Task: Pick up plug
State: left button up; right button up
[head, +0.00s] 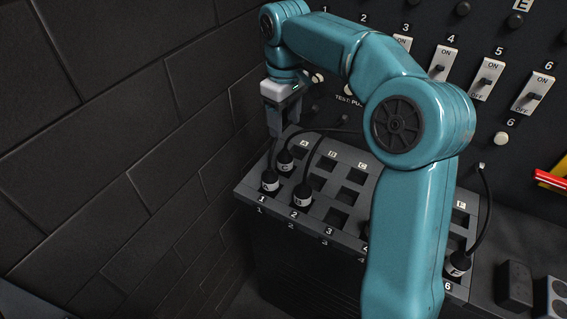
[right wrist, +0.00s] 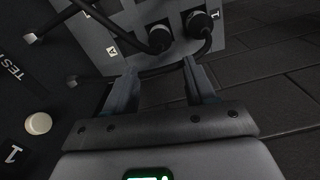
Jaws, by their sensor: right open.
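My right gripper (head: 276,128) is open and points down above the left end of the sloped socket panel (head: 352,238). A black plug with a white label band (head: 270,183) stands by number 1. Another plug (head: 302,198) stands by number 2, and a third plug (head: 285,163) sits in the row behind, near letter A. A further plug (head: 458,265) is by number 6. In the right wrist view the open fingers (right wrist: 163,75) have a dark cable between or just beyond them; two plugs (right wrist: 201,22) (right wrist: 158,39) show ahead. My left gripper is not in view.
A back wall carries white ON/OFF switches (head: 487,79) and round buttons (head: 502,138). A dark tiled wall (head: 110,150) is close on the left. Cables (head: 486,205) arch over the panel. My right arm hides part of the panel. A red and yellow item (head: 551,181) is at right.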

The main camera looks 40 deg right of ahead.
aim_at(285, 150)
jog(key=f, duration=0.7)
jog(key=shift+d, duration=0.2)
jog(key=shift+s+a+f, duration=0.1)
jog(key=shift+a, duration=0.05)
jog(key=shift+s+a+f, duration=0.1)
jog(key=shift+f, duration=0.25)
notch_tip(285, 150, down, 4)
jog(key=shift+f, duration=0.25)
jog(key=shift+c, duration=1)
jog(key=c, duration=0.7)
